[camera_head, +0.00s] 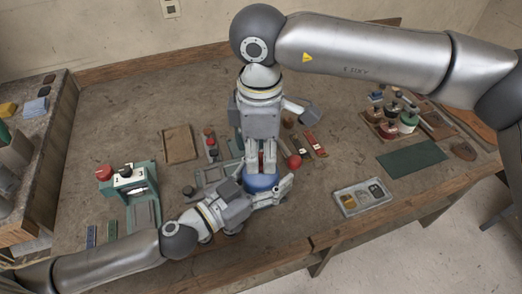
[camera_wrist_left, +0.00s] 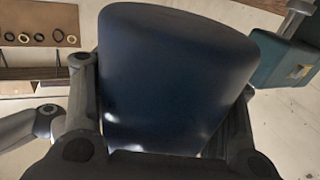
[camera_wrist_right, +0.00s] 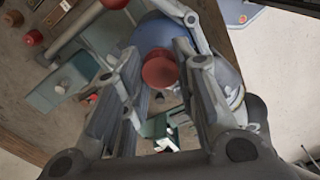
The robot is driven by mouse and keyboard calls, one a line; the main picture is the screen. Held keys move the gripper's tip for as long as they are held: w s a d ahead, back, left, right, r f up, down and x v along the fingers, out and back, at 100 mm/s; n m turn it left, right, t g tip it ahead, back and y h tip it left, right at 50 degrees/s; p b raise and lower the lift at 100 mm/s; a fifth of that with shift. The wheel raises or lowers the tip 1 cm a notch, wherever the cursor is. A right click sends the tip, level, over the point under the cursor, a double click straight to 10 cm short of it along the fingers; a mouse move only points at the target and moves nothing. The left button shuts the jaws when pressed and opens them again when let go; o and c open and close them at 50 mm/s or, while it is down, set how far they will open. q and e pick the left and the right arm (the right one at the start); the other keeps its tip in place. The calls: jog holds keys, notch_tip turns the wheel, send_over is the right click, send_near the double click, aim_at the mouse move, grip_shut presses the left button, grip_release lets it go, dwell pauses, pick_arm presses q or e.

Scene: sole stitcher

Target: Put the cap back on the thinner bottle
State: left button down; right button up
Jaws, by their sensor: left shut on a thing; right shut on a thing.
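The blue thinner bottle (camera_head: 262,182) is near the front edge of the table. My left gripper (camera_head: 240,199) is shut around its body; in the left wrist view the dark blue body (camera_wrist_left: 170,80) fills the space between the fingers. My right gripper (camera_head: 262,168) points down just above the bottle and is shut on a red cap (camera_wrist_right: 160,70). In the right wrist view the cap overlaps the blue bottle (camera_wrist_right: 225,75). The fingers hide the bottle's neck, so I cannot tell whether the cap touches it.
A red ball-shaped knob (camera_head: 294,161) is just right of the right gripper. A grey tray (camera_head: 362,198) and a green mat (camera_head: 412,157) lie to the right. A rack of small bottles (camera_head: 394,116) stands behind them. A green machine (camera_head: 138,182) is at the left.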

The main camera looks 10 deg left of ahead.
jog(key=o, duration=0.7)
jog(key=shift+c, duration=0.2)
jog(key=shift+r, duration=2.3)
jog(key=shift+c, duration=0.3)
